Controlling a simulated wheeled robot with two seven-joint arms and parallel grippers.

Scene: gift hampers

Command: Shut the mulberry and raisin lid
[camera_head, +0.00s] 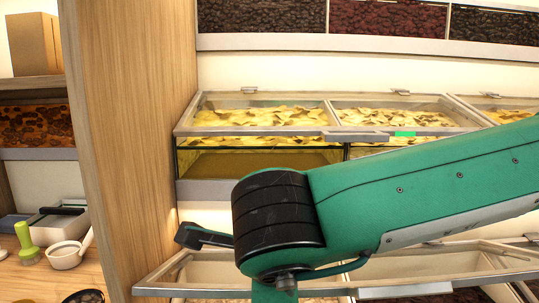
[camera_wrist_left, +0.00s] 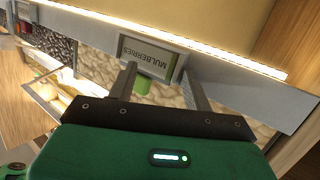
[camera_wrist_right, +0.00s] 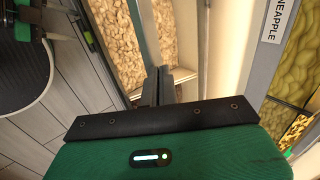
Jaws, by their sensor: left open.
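The mulberry bin's label (camera_wrist_left: 151,56) shows upside down in the left wrist view, on a grey front rail with pale contents and dark raisins (camera_wrist_left: 50,42) beside it. My left gripper (camera_wrist_left: 160,85) is open facing that rail, with a green tab (camera_wrist_left: 143,85) between its fingers; contact is unclear. In the head view a metal-framed lid (camera_head: 152,284) spans the lower row, mostly hidden by my green arm; its angle is hard to read. My right gripper (camera_wrist_right: 166,78) looks shut beside a pale-filled bin (camera_wrist_right: 118,42); whether it grips anything is unclear.
Above, lidded bins of yellow dried fruit (camera_head: 260,114) have metal frames; one handle carries a green patch (camera_head: 405,134). A wooden panel (camera_head: 135,120) stands left. A pineapple label (camera_wrist_right: 279,15) shows in the right wrist view. A white pot (camera_head: 68,254) sits at left.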

